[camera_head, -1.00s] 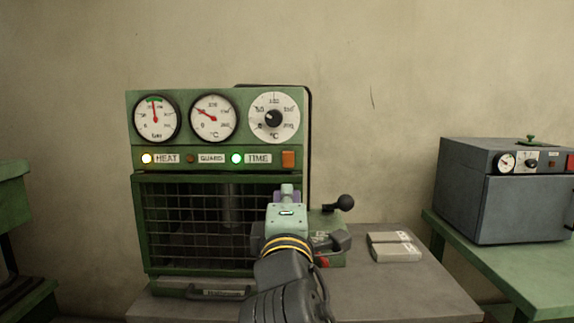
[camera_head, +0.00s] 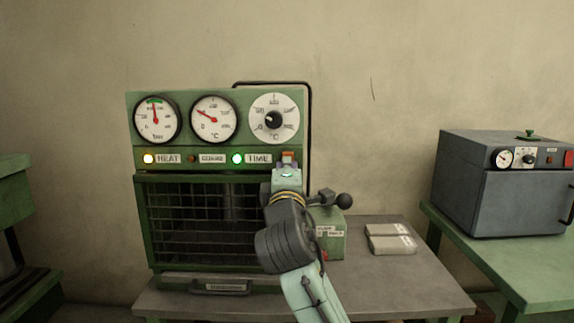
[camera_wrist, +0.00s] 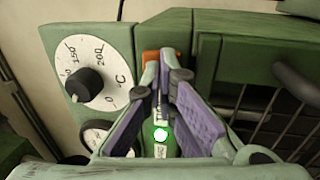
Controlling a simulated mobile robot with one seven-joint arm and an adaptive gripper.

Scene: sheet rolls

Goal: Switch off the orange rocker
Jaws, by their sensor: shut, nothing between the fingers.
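The orange rocker (camera_head: 288,155) sits at the right end of the lamp strip on the green machine's front. In the head view my gripper (camera_head: 287,161) is in front of it and covers its lower part. In the wrist view the orange rocker (camera_wrist: 150,57) shows just beyond the fingertips of my gripper (camera_wrist: 160,62), partly hidden by them. The fingers are shut with nothing between them. I cannot tell whether they touch the rocker, nor which way it is tipped.
The green machine (camera_head: 215,134) carries two gauges, a temperature dial (camera_head: 274,118) and lit HEAT and TIME lamps. A mesh guard (camera_head: 195,225) is below. A black-knobbed lever (camera_head: 344,200) on a green box stands to the right. Pale packets (camera_head: 391,240) lie on the table.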

